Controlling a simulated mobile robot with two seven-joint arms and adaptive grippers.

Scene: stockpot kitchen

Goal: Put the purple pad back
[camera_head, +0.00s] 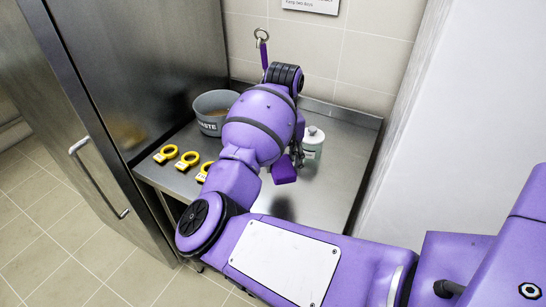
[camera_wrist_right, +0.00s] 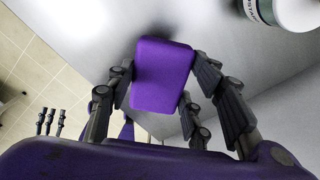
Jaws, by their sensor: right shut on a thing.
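The purple pad (camera_head: 284,170) is a small block with rounded edges, held above the steel counter (camera_head: 335,180). In the right wrist view the pad (camera_wrist_right: 163,75) sits between the dark fingers of my right gripper (camera_wrist_right: 160,95), which is shut on it. In the head view my right forearm hides most of that gripper. Three small dark fingers, seemingly of my left gripper (camera_wrist_right: 50,122), show far off at the left of the wrist view. Their spacing does not settle whether it is open. It does not show in the head view.
A grey WASTE tub (camera_head: 212,123) stands at the counter's back left. Three yellow ring-shaped items lie along the front left edge, one yellow ring (camera_head: 166,154) leftmost. A white-capped bottle (camera_head: 314,134) stands close behind the pad. A narrow purple item (camera_head: 264,60) hangs by a wall hook. The counter's right side is clear.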

